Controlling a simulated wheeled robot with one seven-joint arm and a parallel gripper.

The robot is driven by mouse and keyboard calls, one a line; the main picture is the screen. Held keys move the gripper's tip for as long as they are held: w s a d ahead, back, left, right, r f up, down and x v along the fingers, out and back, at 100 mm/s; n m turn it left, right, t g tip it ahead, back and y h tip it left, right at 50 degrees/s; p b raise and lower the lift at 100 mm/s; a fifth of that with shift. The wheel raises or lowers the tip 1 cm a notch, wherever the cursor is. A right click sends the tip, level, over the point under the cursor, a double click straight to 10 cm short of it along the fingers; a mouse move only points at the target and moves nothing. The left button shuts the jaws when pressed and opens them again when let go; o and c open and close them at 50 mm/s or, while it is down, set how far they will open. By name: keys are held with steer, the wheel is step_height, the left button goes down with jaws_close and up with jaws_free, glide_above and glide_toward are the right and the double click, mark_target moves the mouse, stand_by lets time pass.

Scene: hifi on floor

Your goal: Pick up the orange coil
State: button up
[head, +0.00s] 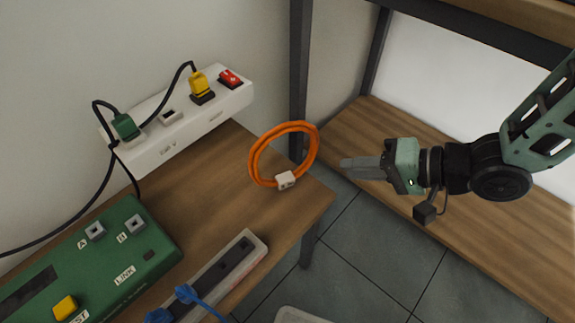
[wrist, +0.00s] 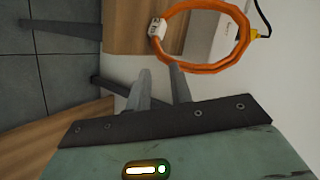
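The orange coil (head: 315,145) is a ring of cable at the right end of the wooden tabletop, with a white clip (head: 285,180) on its near side. In the wrist view the coil (wrist: 208,69) is just beyond my fingertips, and its white clip (wrist: 157,27) shows at its left. I cannot tell whether the coil lies flat or is raised. My gripper (head: 343,165) is to the right of the coil in the head view, apart from it. In the wrist view my gripper (wrist: 158,70) has two separate fingers with an empty gap between them.
A white power strip (head: 165,117) with plugs stands at the back left. A green box (head: 125,245) and a grey socket strip (head: 220,270) are in front. A dark post (head: 299,60) rises behind the coil. A wooden shelf (head: 470,235) extends right.

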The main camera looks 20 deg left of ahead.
mark_target(305, 170)
steer(key=b+x, duration=0.2)
steer(key=x, duration=0.4)
steer(key=shift+f, duration=0.1)
steer(key=b+x, duration=0.3)
steer(key=x, duration=0.1)
steer(key=shift+a+f, duration=0.1)
steer(key=shift+f, duration=0.15)
steer(key=shift+a+f, duration=0.1)
steer(key=shift+a, duration=0.35)
jaws_close()
